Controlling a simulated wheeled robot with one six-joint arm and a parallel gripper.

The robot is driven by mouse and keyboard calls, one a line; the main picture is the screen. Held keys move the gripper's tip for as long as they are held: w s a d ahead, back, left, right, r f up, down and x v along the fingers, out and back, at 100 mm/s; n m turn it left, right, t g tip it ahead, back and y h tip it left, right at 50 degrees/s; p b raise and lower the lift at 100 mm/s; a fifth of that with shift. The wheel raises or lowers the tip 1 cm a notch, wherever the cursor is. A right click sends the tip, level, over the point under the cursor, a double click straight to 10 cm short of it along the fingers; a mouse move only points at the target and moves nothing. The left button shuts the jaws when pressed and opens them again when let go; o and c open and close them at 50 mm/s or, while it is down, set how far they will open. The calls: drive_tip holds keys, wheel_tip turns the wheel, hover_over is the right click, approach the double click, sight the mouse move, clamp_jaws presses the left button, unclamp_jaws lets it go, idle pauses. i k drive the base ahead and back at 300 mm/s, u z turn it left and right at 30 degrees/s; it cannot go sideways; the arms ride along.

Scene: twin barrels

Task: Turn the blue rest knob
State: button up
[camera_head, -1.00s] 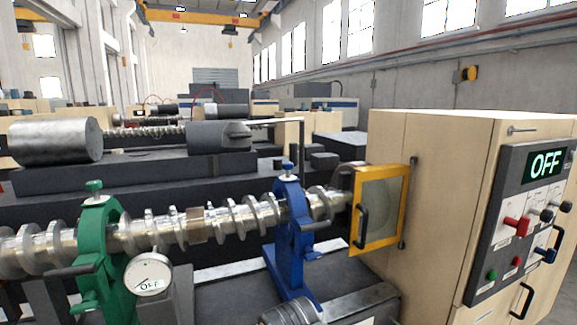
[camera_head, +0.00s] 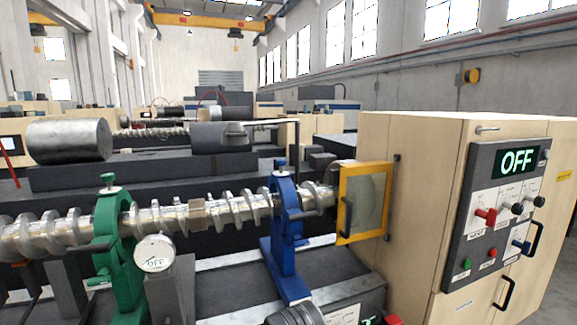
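The blue rest (camera_head: 284,235) stands upright around the long metal screw shaft (camera_head: 235,207), left of the yellow-framed guard. Its blue knob (camera_head: 281,163) sits on top, on a short pale stem. A dark handle (camera_head: 305,214) sticks out from the rest's right side, with a small blue part lower down. The green rest (camera_head: 117,250) stands around the same shaft further left, with a green knob (camera_head: 108,178) on top. A round dial reading OFF (camera_head: 154,253) is beside it. My gripper cannot be made out in the view.
A yellow-framed guard (camera_head: 389,181) joins the beige cabinet (camera_head: 425,160) on the right. The cabinet's control panel (camera_head: 480,245) has an OFF display, red, black and blue switches, and green and red buttons. A grey cylindrical part (camera_head: 296,314) is at the bottom edge. More machines fill the background.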

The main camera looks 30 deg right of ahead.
sight(280, 163)
drive_tip(key=k, duration=0.9)
drive_tip(key=z, duration=1)
drive_tip(key=i, duration=1.4)
drive_tip(key=u, duration=0.35)
